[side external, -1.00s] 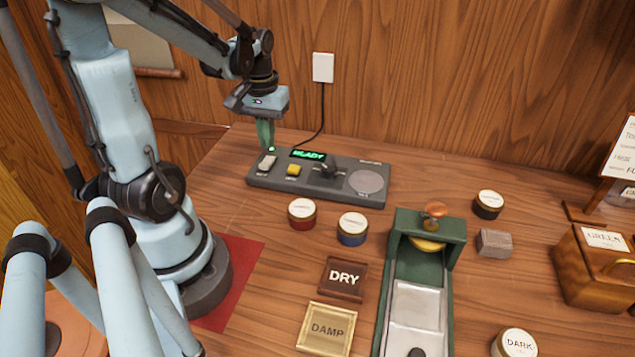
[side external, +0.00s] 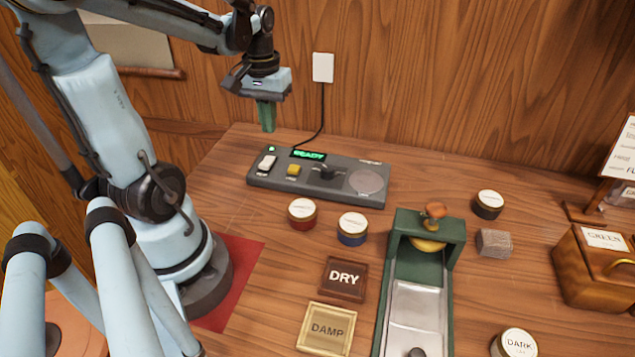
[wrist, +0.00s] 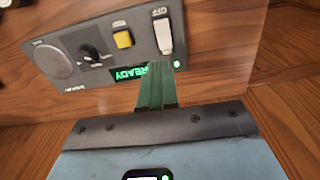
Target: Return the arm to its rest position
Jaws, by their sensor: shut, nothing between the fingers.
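My gripper (side external: 267,128) hangs over the back left of the table, above the left end of the grey control panel (side external: 277,181). Its green fingers are shut with nothing between them and are clear of the panel. In the wrist view the closed fingers (wrist: 158,65) point toward the panel (wrist: 88,68), partly covering its lit display, which reads READY in green. The panel carries a white rocker switch (side external: 267,162), a yellow button (side external: 293,170), a dark knob (side external: 326,172) and a round pad (side external: 366,182). A small green light glows by the white switch.
Red (side external: 302,211) and blue (side external: 352,228) tins stand before the panel. DRY (side external: 343,279) and DAMP (side external: 327,329) trays lie nearer, beside a green press (side external: 453,236). A dark tin (side external: 488,204), grey block (side external: 493,243) and wooden GREEN box (side external: 590,265) are at right. A cord runs up the wall.

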